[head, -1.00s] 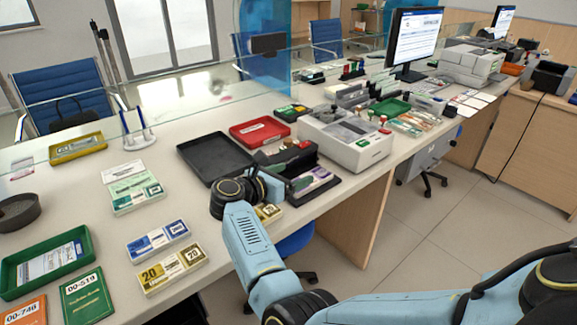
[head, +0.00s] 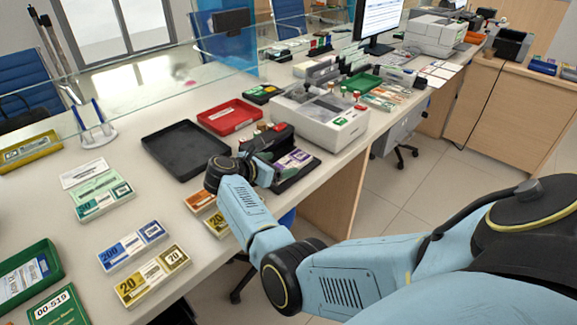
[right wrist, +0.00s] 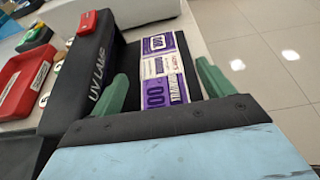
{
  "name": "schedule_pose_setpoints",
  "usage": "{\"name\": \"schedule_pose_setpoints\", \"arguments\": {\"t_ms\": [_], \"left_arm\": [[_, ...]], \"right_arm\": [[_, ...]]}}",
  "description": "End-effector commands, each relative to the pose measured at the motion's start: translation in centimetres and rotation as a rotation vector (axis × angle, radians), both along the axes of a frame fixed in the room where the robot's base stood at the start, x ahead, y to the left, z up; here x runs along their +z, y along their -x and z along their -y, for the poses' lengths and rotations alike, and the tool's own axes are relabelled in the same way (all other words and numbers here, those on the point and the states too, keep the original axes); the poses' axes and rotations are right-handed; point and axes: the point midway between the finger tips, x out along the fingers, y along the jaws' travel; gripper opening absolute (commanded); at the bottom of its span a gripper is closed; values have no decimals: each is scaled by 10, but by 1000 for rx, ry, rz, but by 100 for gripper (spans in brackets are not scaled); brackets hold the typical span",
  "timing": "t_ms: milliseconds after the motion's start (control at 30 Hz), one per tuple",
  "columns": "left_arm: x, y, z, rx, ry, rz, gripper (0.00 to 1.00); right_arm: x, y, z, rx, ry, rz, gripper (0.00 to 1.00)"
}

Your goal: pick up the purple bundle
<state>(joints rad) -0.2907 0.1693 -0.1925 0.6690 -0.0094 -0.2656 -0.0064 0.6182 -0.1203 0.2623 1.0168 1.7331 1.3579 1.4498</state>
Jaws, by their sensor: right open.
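The purple bundle (head: 297,159) is a purple-and-white stack of notes. It lies on a black tray (head: 308,171) beside the UV lamp, near the counter's front edge. In the right wrist view the bundle (right wrist: 162,70) lies ahead, between the green fingertips of my right gripper (right wrist: 165,85). That gripper (head: 268,168) is open and empty, with the fingers apart on either side of the bundle's near end. I cannot tell whether they touch it. My left gripper is not in view.
The black UV lamp (right wrist: 90,75) stands close left of the bundle. A white counting machine (head: 320,120) is behind it. A red tray (head: 230,116) and an empty black tray (head: 186,150) lie to the left. Other bundles (head: 132,246) lie nearer on the counter.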

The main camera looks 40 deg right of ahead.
Motion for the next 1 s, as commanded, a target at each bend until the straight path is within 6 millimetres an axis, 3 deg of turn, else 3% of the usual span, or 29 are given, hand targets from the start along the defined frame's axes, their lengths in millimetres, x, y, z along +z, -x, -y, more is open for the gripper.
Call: {"name": "schedule_pose_setpoints", "arguments": {"t_ms": [233,533,900,1000], "left_arm": [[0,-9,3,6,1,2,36],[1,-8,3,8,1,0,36],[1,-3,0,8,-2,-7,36],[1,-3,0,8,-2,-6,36]], "right_arm": [[-17,-3,32,-1,2,-1,80],[-19,-3,36,0,0,-1,80],[-19,-3,35,0,0,-1,32],[-18,-3,35,0,1,0,26]]}}
